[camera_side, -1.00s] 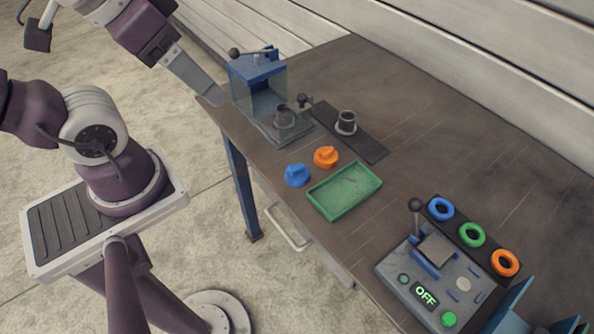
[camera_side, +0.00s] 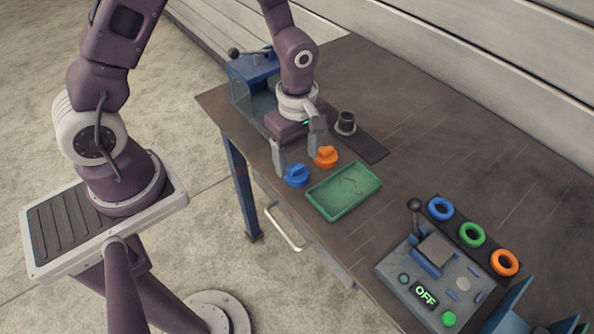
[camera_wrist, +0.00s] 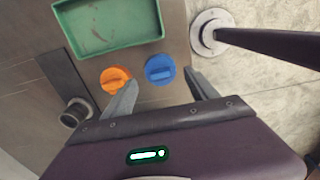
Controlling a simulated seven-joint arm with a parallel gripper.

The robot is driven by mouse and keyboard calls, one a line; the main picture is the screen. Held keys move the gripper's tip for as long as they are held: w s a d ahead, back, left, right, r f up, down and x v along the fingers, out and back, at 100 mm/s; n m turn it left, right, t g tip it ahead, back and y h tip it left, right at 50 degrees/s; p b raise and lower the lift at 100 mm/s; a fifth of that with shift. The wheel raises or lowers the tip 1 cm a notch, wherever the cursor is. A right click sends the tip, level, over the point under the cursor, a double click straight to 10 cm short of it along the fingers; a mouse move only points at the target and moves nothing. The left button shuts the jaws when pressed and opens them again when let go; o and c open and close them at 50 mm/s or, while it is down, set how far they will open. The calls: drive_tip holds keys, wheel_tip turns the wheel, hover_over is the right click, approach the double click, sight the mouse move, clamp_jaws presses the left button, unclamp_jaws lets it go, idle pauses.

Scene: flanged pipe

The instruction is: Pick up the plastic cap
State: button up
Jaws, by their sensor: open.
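Two plastic caps sit on the table: a blue cap (camera_side: 297,175) and an orange cap (camera_side: 326,156) behind it to the right. My gripper (camera_side: 297,165) is open and empty, pointing down above the caps. In the wrist view the blue cap (camera_wrist: 160,70) shows between the two fingers of my gripper (camera_wrist: 160,88), beyond their tips. The orange cap (camera_wrist: 115,79) lies just left of the left finger, which overlaps its edge. I see no contact with either cap.
A green tray (camera_side: 317,202) lies just right of the caps. A flanged pipe (camera_side: 346,122) stands on a dark strip (camera_side: 367,148). A blue fixture (camera_side: 246,80) stands behind my arm. A control box (camera_side: 428,270) and coloured rings are at the right. The table's front edge is close to the blue cap.

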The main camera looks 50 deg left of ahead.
sight(297, 167)
wheel_tip(297, 167, down, 4)
drive_tip(key=shift+r, duration=0.15)
drive_tip(key=c, duration=1.1)
drive_tip(key=shift+r, duration=0.1)
wheel_tip(297, 167, up, 15)
drive_tip(key=shift+f, duration=0.2)
